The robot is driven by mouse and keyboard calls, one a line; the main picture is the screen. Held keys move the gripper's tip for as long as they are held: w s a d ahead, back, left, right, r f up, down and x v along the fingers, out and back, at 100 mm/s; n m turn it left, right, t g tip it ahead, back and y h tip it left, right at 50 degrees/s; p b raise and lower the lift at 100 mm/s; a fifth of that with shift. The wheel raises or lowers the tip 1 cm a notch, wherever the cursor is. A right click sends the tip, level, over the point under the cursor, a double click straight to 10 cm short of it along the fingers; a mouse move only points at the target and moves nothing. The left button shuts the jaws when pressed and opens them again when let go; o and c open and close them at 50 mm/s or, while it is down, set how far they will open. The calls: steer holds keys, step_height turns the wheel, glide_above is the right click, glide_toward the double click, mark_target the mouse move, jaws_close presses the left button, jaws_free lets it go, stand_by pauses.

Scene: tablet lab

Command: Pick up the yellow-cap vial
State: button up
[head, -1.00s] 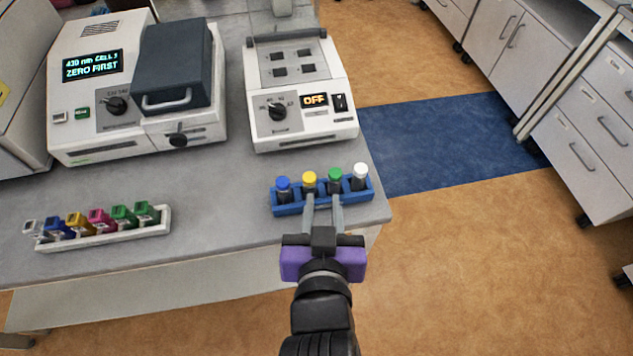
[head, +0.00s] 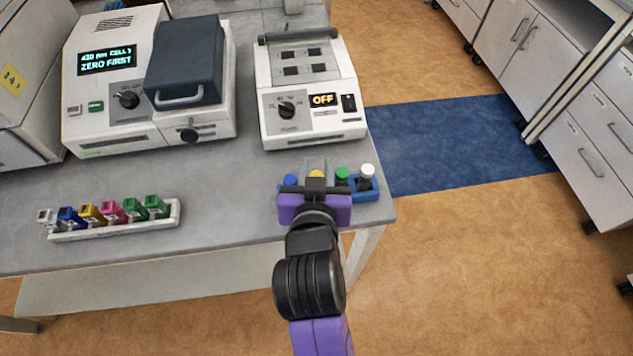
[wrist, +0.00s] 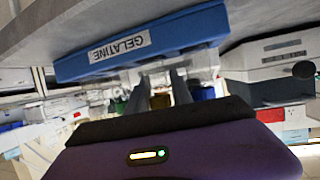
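The yellow-cap vial (head: 316,174) stands in the blue rack (head: 365,194) near the table's right front corner, between a blue-cap vial (head: 290,180) and a green-cap vial (head: 342,173). My gripper (head: 317,166) is at the rack, its fingers apart over the yellow cap and its body hiding most of that vial. The wrist view is upside down. There the yellow cap (wrist: 160,101) shows between the two spread fingers (wrist: 160,92), and the rack (wrist: 190,32) bears a GELATINE label. Contact between the fingers and the vial cannot be made out.
A white-cap vial (head: 367,172) stands at the rack's right end. A white tray of coloured cuvettes (head: 120,231) lies to the left. A photometer (head: 110,125) and a heater block reading OFF (head: 315,128) stand behind. The grey table between is clear.

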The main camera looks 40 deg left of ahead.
jaws_close()
